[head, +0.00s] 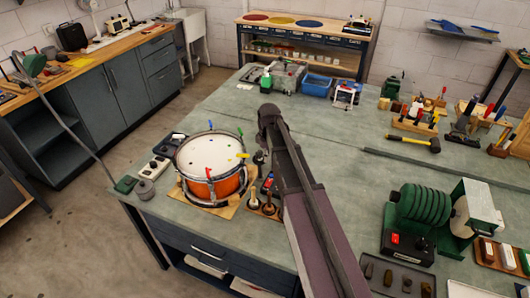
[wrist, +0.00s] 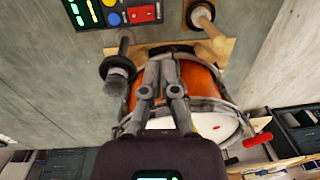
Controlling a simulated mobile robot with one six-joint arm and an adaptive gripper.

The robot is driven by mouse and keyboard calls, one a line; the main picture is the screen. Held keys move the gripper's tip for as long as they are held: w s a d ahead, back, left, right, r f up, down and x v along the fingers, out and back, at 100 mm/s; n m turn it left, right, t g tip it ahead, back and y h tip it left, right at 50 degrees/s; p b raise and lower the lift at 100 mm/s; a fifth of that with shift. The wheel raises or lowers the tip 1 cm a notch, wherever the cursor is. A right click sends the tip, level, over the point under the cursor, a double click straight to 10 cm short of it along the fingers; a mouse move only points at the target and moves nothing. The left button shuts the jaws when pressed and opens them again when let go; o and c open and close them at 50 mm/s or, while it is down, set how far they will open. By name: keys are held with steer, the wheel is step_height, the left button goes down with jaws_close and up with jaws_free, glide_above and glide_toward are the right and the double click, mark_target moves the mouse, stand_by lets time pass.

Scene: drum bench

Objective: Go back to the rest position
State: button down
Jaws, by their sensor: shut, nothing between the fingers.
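My gripper (wrist: 160,62) is in the wrist view, its two fingers together and nothing between them. Behind the fingers is an orange drum (wrist: 201,78) with a metal rim and white head, partly covered by the fingers. In the head view the drum (head: 214,186) lies flat on a wooden board at the near left of the green bench (head: 310,121), with small coloured pieces on and around its head. My arm crosses the bench to the right of the drum. I cannot make out the fingers in the head view.
Beside the drum stand wooden-handled tools (head: 269,206) and a small panel with coloured buttons (wrist: 120,12). A green-disc machine (head: 423,209) and a hammer (head: 414,143) are on the right. The bench's middle is mostly clear.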

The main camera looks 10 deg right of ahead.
steer(key=s+d+f+m+b, duration=0.1)
steer(key=s+m, duration=1)
steer(key=s, duration=0.9)
steer(key=shift+t, duration=0.3)
steer(key=shift+d+f, duration=0.1)
steer(key=shift+f, duration=0.05)
